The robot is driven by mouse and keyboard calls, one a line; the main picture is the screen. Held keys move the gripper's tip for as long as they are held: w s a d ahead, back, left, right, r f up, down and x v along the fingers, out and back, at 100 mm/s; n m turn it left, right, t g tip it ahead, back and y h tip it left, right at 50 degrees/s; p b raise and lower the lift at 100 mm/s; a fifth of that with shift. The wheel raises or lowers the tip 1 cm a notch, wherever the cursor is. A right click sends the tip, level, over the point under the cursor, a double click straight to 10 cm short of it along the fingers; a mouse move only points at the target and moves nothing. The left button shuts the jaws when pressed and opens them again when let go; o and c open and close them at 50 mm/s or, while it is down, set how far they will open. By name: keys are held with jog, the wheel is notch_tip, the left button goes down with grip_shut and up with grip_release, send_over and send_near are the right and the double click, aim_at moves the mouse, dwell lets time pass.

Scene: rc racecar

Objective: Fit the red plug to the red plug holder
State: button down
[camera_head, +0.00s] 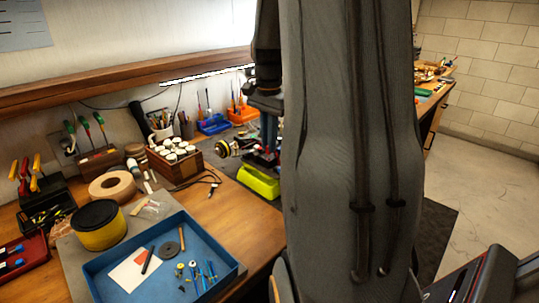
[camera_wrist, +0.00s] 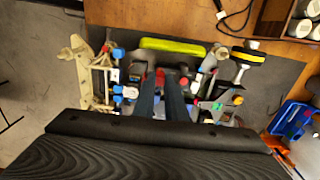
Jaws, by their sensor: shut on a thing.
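My gripper (camera_wrist: 166,84) reaches down into the middle of a partly built RC car. Its fingers are close together, shut on a small red piece (camera_wrist: 160,74) that looks like the red plug, mostly hidden by the fingertips. Another bit of red (camera_wrist: 183,80) shows right beside the fingertips; I cannot tell if it is the red plug holder or whether the two touch. In the head view my gripper (camera_head: 268,140) points down over the car, which has a yellow-green bumper (camera_head: 259,182); my arm hides the rest.
The car stands on a dark mat (camera_wrist: 272,75) on the wooden bench. A black cable (camera_wrist: 235,22) lies beyond the bumper. A blue bin (camera_wrist: 290,118) is at the right. In the head view, a blue tray (camera_head: 222,252) and a wooden box of white-capped jars (camera_head: 178,172) stand to the left.

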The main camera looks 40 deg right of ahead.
jog(key=shift+r+p, duration=1.05)
jog(key=shift+r, duration=0.25)
jog(key=d+r+m, duration=0.1)
jog(key=m, duration=0.5)
jog(key=s+d+m+p, duration=0.1)
jog(key=m, duration=0.5)
jog(key=s+d+r+m+p, duration=0.1)
jog(key=m, duration=0.5)
jog(key=shift+s+d+r, duration=0.1)
jog(key=shift+s+r, duration=0.1)
jog(key=shift+r, duration=0.1)
jog(key=shift+p, duration=0.4)
jog(key=shift+f+b, duration=1.45)
jog(key=shift+f, duration=1.4)
jog(key=shift+p, duration=0.5)
